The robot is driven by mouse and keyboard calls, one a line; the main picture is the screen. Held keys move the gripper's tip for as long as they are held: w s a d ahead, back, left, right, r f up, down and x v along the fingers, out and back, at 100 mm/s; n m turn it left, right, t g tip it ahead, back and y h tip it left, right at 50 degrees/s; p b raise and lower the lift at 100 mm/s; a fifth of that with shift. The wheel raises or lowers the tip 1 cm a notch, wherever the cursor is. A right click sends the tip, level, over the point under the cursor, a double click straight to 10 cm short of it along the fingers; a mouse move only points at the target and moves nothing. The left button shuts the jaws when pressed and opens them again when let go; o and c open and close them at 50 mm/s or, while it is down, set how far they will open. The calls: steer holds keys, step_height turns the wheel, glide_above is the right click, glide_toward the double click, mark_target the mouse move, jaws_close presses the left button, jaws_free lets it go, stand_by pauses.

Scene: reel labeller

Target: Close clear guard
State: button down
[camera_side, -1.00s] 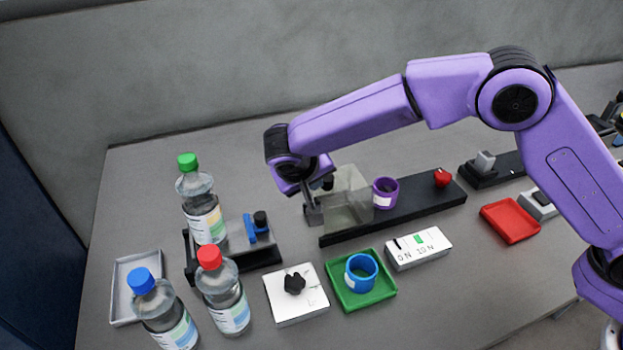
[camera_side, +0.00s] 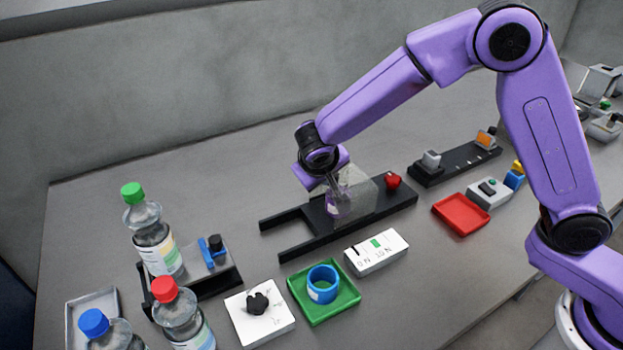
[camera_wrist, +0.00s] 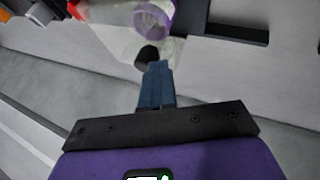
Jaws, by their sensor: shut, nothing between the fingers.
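The clear guard (camera_side: 358,194) is a see-through box on the black rail base (camera_side: 290,250). It stands around the purple reel (camera_side: 337,205), which shows through its wall. In the wrist view the guard (camera_wrist: 112,42) and the purple reel (camera_wrist: 153,18) are at the top. My gripper (camera_side: 333,187) is at the guard's left side, fingers pointing down. In the wrist view my gripper (camera_wrist: 155,68) is shut and empty, with its tips right by a black knob (camera_wrist: 148,55) at the guard. I cannot tell whether they touch.
A red knob (camera_side: 393,181) is on the base right of the guard. In front stand a white switch box (camera_side: 376,251), a green tray (camera_side: 325,305) with a blue ring (camera_side: 322,284), and a white dial box (camera_side: 260,312). Bottles stand at left. The base's left end is bare.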

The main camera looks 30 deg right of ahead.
steer(key=shift+d, duration=0.4)
steer(key=s+a+r, duration=0.5)
steer(key=a+r, duration=0.3)
steer(key=a, duration=0.1)
steer(key=s+d+f+n+g+y, duration=0.1)
steer(key=s+d+n, duration=0.4)
steer(key=s+d, duration=0.7)
steer(key=s+d+f+n+g+y, duration=0.1)
steer(key=s+d+n+g+y, duration=0.3)
steer(key=s+d, duration=0.9)
steer(key=s+n, duration=0.2)
steer(key=s, duration=0.1)
steer(key=shift+s+f+n+g, duration=0.2)
steer(key=shift+f+n+g, duration=0.1)
